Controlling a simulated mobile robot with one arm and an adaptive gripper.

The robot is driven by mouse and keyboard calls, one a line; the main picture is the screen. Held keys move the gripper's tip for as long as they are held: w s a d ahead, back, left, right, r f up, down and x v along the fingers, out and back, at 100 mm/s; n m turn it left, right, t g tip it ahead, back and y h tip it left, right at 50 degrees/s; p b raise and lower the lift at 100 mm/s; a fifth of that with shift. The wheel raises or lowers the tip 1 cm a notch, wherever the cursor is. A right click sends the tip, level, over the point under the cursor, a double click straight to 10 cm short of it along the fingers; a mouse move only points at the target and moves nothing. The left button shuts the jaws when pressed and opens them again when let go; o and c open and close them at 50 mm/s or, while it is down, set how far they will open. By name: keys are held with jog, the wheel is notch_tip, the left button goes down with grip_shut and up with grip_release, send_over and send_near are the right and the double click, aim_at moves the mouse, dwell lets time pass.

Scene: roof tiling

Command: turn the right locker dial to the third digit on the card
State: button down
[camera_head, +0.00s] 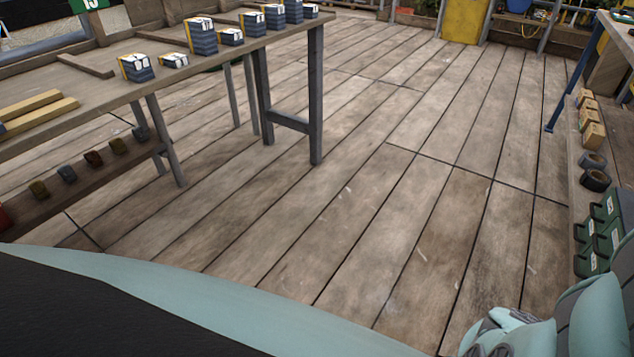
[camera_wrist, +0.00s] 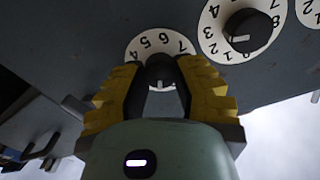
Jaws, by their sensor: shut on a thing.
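In the wrist view, my gripper (camera_wrist: 160,80) has its yellow-padded fingers shut on a dark round dial knob (camera_wrist: 160,66). Its white digit plate (camera_wrist: 137,46) shows 4, 5, 6 and 7; the fingers hide the lower part. This is the leftmost of three dials in this view. A middle dial (camera_wrist: 246,30) with a black knob and a partly cut-off dial (camera_wrist: 313,12) sit to its right on the same grey panel (camera_wrist: 100,40). The gripped knob's pointer is not clearly readable. No code card can be identified. The locker is not visible in the head view.
In the head view, a wooden workbench (camera_head: 100,85) with numbered dark stacks (camera_head: 201,36) stands at left. Green boxes (camera_head: 592,240), black rolls (camera_head: 595,180) and wooden blocks (camera_head: 593,135) line the right side. The plank floor (camera_head: 330,220) between is clear.

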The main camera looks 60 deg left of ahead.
jog(key=shift+a+f+m+b, duration=0.1)
jog(key=shift+m+b, duration=2.05)
jog(key=shift+m, duration=1.65)
jog(key=shift+w, duration=0.1)
jog(key=c, duration=0.6)
grip_release()
jog(key=shift+c, duration=0.2)
jog(key=v, duration=1.2)
